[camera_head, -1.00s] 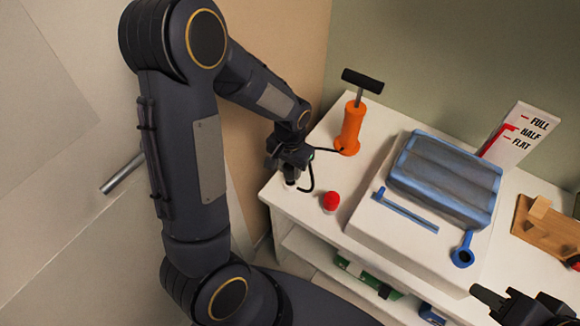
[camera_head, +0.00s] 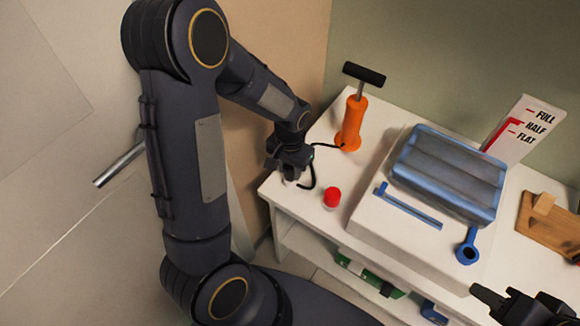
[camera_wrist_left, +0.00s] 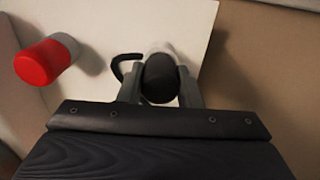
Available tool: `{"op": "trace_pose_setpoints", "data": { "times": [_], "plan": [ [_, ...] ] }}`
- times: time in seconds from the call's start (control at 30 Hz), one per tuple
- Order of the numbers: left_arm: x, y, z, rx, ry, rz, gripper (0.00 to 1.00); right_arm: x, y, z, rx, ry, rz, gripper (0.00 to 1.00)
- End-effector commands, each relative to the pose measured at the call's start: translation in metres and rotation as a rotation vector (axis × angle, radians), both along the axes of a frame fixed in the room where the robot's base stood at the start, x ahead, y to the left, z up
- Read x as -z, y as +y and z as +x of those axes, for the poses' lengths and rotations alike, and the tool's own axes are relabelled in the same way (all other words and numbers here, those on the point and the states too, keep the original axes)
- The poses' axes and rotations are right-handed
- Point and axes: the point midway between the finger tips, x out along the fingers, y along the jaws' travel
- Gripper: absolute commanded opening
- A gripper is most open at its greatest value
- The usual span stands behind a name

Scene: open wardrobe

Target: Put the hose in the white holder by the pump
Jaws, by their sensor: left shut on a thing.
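The orange pump (camera_head: 351,122) stands upright at the back left of the white shelf top, with a black handle. A thin black hose (camera_head: 313,179) leaves its base and curls beside my left gripper (camera_head: 288,172). It also shows in the left wrist view (camera_wrist_left: 120,68). My left gripper is shut on the dark hose end (camera_wrist_left: 160,79), over the left edge of the top. A pale rounded thing (camera_wrist_left: 158,48), perhaps the white holder, shows just behind that end; I cannot tell whether they touch. My right gripper (camera_head: 489,298) is partly cut off at lower right.
A red-topped piece (camera_head: 332,197) stands near the front edge, right of my left gripper. A white box (camera_head: 395,225) bears a blue translucent case (camera_head: 447,175) and blue parts. A FULL/HALF/FLAT sign (camera_head: 523,130) stands behind. A wooden block (camera_head: 550,225) lies at right.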

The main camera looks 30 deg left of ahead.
Motion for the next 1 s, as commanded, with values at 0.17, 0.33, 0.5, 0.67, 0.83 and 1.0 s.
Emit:
{"op": "trace_pose_setpoints", "data": {
  "times": [0.17,0.33,0.5,0.67,0.83,1.0],
  "plan": [
    [0.006,0.0,0.0,0.0,0.0,0.0,0.04,0.005,0.0,0.0,0.0,0.0,0.0,0.35],
    [0.007,0.0,0.0,0.0,0.0,0.0,0.39,0.006,0.0,0.0,0.0,0.0,0.0,0.35],
    [0.007,0.0,0.0,0.0,0.0,0.0,0.57,0.006,0.0,0.0,0.0,0.0,0.0,0.35],
    [0.007,0.0,0.0,0.0,0.0,0.0,0.57,0.006,0.0,0.0,0.0,0.0,0.0,0.35],
    [-0.001,0.0,0.001,0.0,-0.004,0.0,0.57,0.004,0.0,0.0,0.0,0.0,0.0,0.35],
    [-0.029,0.0,0.001,-0.001,-0.006,-0.001,0.57,0.001,0.0,0.0,0.0,0.0,0.0,0.35]
  ]
}}
